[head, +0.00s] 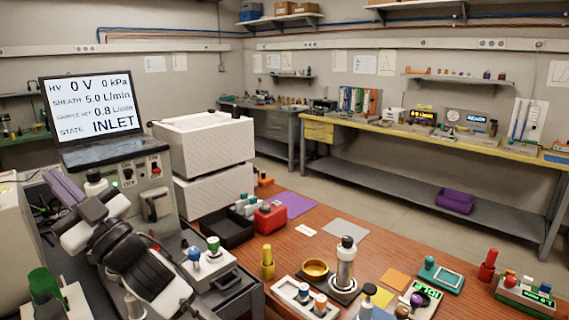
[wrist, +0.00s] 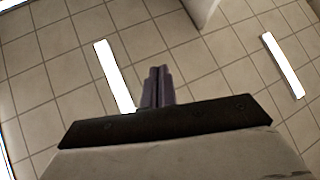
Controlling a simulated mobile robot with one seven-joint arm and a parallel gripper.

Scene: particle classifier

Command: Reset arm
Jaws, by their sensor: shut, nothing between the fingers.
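My arm is folded at the lower left of the head view, beside the instrument with the screen. My gripper (head: 54,180) is raised there, with its purple fingers tilted toward the upper left. In the wrist view the two purple fingers of my gripper (wrist: 157,75) are together, shut and empty. Nothing touches them there.
The instrument screen (head: 92,107) reads INLET and stands close by my arm. White boxes (head: 205,140) are stacked to its right. A wooden table (head: 325,245) holds several small devices, a red box (head: 270,218) and a black tray (head: 229,230). A yellow bench (head: 420,135) lines the back wall.

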